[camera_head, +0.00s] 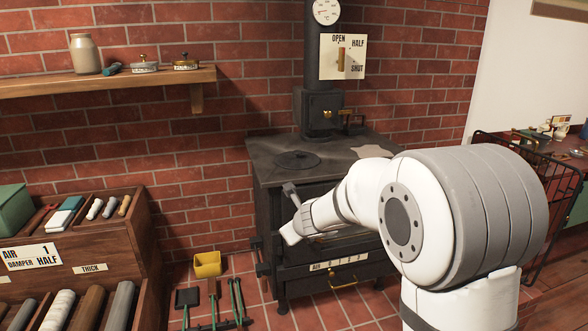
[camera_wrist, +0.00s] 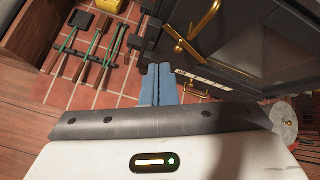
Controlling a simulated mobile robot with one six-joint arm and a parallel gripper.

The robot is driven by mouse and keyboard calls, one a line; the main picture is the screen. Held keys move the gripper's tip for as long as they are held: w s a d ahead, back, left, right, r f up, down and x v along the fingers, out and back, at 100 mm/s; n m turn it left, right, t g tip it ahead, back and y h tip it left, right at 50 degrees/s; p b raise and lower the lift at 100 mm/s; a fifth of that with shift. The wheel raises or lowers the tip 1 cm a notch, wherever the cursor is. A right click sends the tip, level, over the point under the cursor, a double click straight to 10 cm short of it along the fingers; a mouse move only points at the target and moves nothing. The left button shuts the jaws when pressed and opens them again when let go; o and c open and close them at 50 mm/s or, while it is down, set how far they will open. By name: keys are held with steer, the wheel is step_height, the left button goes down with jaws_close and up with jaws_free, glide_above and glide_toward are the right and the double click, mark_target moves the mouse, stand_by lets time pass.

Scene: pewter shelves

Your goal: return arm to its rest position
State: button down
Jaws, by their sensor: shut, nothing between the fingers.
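My gripper (camera_wrist: 159,70) shows in the wrist view with its two blue-grey fingers together and nothing between them. In that view the fingers point toward the tiled floor beside the stove's front, apart from any handle as far as I can see. In the head view my white arm reaches left across the front of the black stove (camera_head: 325,155) and hides part of its door. The fingertips are hard to make out there. The stove's dark front (camera_wrist: 245,45) and a brass handle (camera_wrist: 190,35) lie to the right of the fingers in the wrist view.
A wooden rack (camera_head: 140,235) stands at left, and a wall shelf (camera_head: 120,80) is above. A black wire guard (camera_head: 555,170) stands at right, close to my arm in the picture.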

steer(key=s+d+r+n+g+y+p, duration=0.1)
steer(key=s+d+r+n+g, duration=0.15)
steer(key=s+n, duration=0.55)
steer(key=s+d+r+n+g+y+p, duration=0.1)
steer(key=s+r+n, duration=0.3)
steer(key=s+n, duration=0.35)
steer(key=s+d+n+g+h, duration=0.1)
steer(key=s+d+n+h, duration=0.1)
steer(key=s+d+n, duration=0.3)
steer(key=s+d+f+n+g+h+p, duration=0.1)
steer(key=s+d+n, duration=0.5)
steer(key=s, duration=0.7)
steer(key=shift+s+d+f+n+g+h, duration=0.15)
steer(key=shift+s+f+n+g+h, duration=0.15)
steer(key=shift+n+g+h, duration=0.45)
